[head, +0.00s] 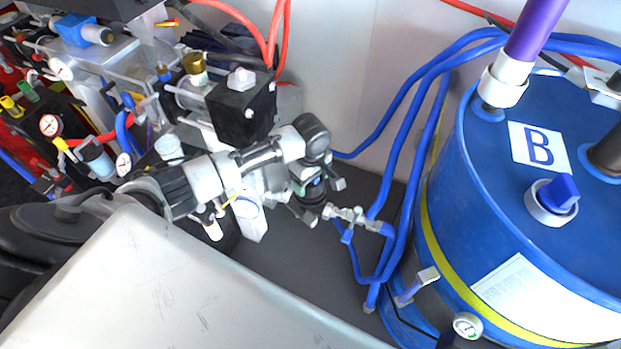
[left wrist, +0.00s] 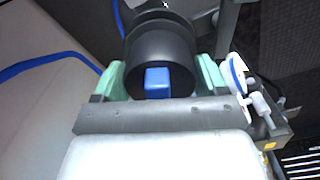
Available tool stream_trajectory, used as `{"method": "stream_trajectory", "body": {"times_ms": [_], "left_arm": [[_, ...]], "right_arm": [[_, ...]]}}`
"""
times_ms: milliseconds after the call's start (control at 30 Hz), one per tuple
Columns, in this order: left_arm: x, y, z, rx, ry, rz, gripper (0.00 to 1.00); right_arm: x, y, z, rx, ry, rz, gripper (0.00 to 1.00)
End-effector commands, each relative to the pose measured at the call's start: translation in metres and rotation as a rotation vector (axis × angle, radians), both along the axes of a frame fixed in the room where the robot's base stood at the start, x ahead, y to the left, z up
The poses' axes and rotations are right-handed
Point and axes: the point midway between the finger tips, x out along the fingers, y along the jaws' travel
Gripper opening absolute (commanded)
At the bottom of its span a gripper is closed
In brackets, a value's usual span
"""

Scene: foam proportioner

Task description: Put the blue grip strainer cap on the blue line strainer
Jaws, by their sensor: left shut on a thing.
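My left gripper (head: 318,198) reaches from the left over the dark floor between the equipment and the blue tank. In the left wrist view its pale green finger pads (left wrist: 159,78) close on both sides of a round black cap with a blue square grip (left wrist: 158,82). In the head view only a little of the cap's blue and black (head: 315,183) shows between the fingers. Beyond the cap a further black round part shows; I cannot tell whether it touches the cap. I cannot clearly make out the blue line strainer. My right gripper is not in view.
Metal fittings (head: 350,214) on blue hoses (head: 395,215) lie just right of the gripper. The blue tank (head: 450,150) marked B stands at the right. A black box (head: 241,105) and crowded valves and gauges stand at the left, close to my arm.

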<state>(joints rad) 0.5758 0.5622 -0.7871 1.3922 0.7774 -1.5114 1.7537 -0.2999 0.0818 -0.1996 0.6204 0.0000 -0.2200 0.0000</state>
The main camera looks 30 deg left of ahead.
Motion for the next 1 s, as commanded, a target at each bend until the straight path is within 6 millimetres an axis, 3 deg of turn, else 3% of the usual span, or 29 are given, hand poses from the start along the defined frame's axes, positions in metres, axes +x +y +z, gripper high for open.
{"method": "stream_trajectory", "body": {"times_ms": [733,767,900,1000], "left_arm": [[0.000,0.000,-0.012,0.000,-0.001,0.001,0.46],[0.000,0.000,-0.011,0.000,-0.001,0.000,0.78],[0.000,0.000,-0.011,0.000,-0.001,0.000,0.99],[0.000,0.000,-0.011,0.000,-0.001,0.000,1.00]], "right_arm": [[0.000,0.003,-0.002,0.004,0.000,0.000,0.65],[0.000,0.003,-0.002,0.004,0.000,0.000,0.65],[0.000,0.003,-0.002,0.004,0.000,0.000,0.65],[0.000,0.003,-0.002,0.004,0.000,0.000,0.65]]}}
